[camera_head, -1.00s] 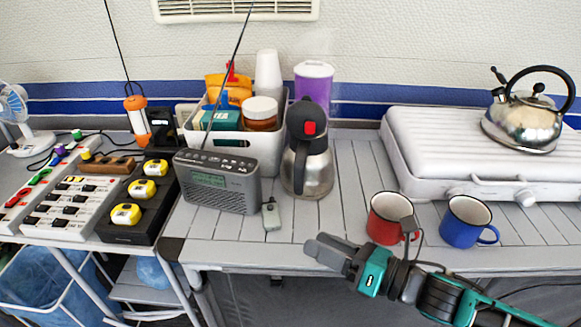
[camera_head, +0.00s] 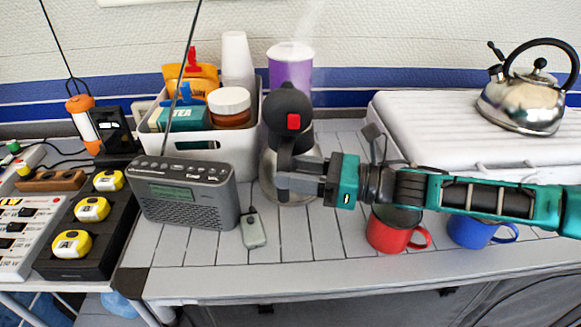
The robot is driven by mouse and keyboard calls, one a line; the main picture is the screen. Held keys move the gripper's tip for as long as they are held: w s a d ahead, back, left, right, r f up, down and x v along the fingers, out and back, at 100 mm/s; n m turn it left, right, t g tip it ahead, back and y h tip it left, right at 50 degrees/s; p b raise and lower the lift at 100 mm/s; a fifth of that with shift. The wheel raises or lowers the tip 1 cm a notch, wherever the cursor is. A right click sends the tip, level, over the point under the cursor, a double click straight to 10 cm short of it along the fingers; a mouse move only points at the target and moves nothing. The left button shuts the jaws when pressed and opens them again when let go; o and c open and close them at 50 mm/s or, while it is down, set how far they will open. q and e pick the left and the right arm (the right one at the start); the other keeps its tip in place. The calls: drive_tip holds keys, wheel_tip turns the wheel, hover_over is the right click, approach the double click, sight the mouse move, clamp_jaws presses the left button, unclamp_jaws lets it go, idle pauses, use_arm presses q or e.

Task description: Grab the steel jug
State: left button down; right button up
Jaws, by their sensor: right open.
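The steel jug (camera_head: 270,171) stands upright on the grey slatted table, with a black top, a red button and a dark handle facing me. My right gripper (camera_head: 285,175) reaches in from the right and is open at the jug's handle, in front of its steel body. The fingers cover part of the handle and body. I cannot tell whether they touch the jug. My left gripper does not show.
A grey radio (camera_head: 188,195) with a tall antenna stands left of the jug, with a small grey device (camera_head: 253,230) in front. A white bin (camera_head: 190,144) is behind. A red mug (camera_head: 390,236) and blue mug (camera_head: 472,232) stand under my right arm. A kettle (camera_head: 522,103) sits on the white stove case (camera_head: 420,120).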

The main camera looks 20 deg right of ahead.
drive_tip(key=x, duration=0.4)
drive_tip(key=shift+w+a, duration=0.2)
drive_tip(key=shift+a, duration=0.1)
clamp_jaws()
drive_tip(key=shift+r, duration=0.15)
idle(0.9)
